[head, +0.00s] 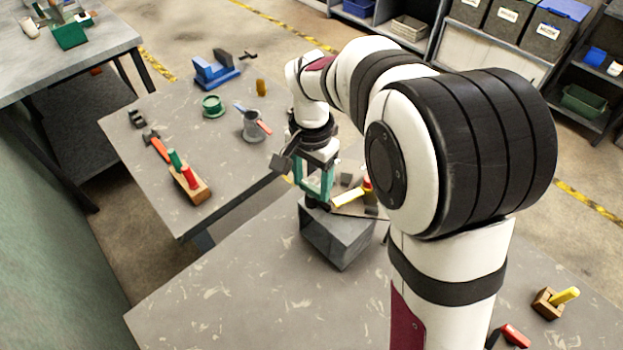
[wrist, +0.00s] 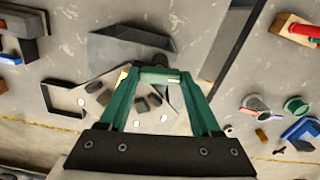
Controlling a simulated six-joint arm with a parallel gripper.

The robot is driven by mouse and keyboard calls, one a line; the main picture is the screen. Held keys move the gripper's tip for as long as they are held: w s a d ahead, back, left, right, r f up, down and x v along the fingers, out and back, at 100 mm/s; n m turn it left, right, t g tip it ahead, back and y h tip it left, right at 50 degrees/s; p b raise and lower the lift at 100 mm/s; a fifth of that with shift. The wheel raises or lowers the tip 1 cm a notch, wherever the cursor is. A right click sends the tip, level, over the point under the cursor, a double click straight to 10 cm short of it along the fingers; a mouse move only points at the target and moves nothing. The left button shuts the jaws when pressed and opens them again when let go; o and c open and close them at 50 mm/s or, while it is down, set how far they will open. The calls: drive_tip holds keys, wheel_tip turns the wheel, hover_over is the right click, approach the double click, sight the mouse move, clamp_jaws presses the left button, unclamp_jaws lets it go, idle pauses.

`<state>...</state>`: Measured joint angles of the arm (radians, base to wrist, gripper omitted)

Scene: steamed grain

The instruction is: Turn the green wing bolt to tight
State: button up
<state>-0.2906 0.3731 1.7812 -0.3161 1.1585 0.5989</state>
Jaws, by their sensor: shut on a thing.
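My gripper (head: 314,203), with teal-green fingers, points down at the top of a grey metal block (head: 342,243) near the table's far edge. In the wrist view the gripper (wrist: 160,74) has its fingertips close together, with a green piece, seemingly the green wing bolt (wrist: 160,76), between them. The bolt's colour is close to that of the fingers, so its wings and angle are hard to make out. The grey block also shows beyond the fingertips in the wrist view (wrist: 110,48). The bolt's lower end and its seat are hidden.
Behind the block lies a board with a yellow piece (head: 350,197) and small grey blocks. A second table holds a wooden block with red and green handles (head: 188,186), a grey mug (head: 252,127) and a blue vise (head: 215,71). The table's front left is clear.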

sight(312, 186)
drive_tip(key=shift+m, duration=0.8)
drive_tip(key=o, duration=1.4)
drive_tip(key=shift+r, duration=0.1)
wheel_tip(312, 186, up, 16)
drive_tip(key=shift+f, duration=0.15)
